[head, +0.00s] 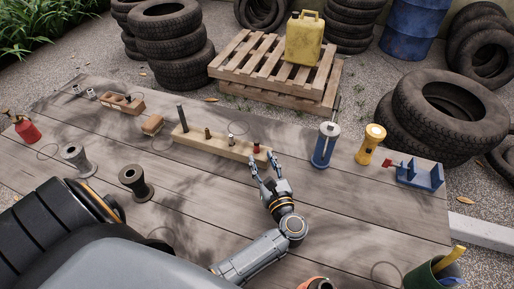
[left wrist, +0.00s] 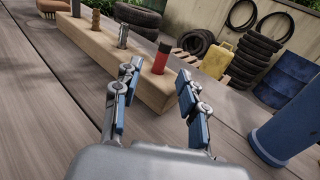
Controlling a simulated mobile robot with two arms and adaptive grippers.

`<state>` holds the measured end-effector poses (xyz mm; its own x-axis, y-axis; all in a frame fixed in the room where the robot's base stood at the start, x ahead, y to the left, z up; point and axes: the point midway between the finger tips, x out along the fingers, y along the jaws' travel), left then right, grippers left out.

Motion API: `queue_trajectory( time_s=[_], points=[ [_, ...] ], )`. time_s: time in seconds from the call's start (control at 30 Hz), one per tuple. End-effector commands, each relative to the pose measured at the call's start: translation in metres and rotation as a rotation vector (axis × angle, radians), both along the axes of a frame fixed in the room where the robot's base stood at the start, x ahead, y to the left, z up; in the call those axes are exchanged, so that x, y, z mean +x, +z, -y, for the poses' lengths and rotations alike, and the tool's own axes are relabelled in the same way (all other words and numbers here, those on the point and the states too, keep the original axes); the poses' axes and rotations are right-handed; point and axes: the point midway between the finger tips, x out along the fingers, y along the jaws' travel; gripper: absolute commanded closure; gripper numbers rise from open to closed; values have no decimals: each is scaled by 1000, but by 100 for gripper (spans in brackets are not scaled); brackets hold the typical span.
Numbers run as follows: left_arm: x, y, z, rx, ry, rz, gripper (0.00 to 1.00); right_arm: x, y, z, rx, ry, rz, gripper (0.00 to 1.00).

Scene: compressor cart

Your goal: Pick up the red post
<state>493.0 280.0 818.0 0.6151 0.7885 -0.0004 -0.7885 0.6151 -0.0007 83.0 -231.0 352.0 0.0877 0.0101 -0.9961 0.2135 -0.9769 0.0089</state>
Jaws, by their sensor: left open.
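The red post (head: 257,148) stands upright at the right end of a long wooden block (head: 222,145) on the table. In the left wrist view the red post (left wrist: 161,58) has a black top and stands just beyond my fingertips, between them in the picture. My left gripper (head: 262,160) is open and empty, its fingers pointing at the block's right end; it also shows in the left wrist view (left wrist: 159,75). I cannot tell whether a finger touches the block. My right gripper is not in view.
A silver post (head: 231,138), a brass post (head: 207,133) and a tall dark post (head: 181,118) share the block. A blue cylinder (head: 325,146), a yellow cylinder (head: 370,145) and a blue holder (head: 420,174) stand to the right. Table planks in front are mostly clear.

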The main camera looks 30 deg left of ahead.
Motion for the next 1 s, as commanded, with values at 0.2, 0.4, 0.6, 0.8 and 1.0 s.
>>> queue_trajectory(
  time_s=[0.2,0.4,0.6,0.8,1.0],
  points=[
    [22,0,-26,5,0,0,58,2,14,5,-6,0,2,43],
    [28,-2,-33,1,0,0,58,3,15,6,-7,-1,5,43],
    [27,-2,-33,1,1,0,68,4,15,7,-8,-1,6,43],
    [27,-2,-33,1,1,0,100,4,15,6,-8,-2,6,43],
    [27,-2,-33,2,1,0,100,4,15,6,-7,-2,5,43]
  ],
)
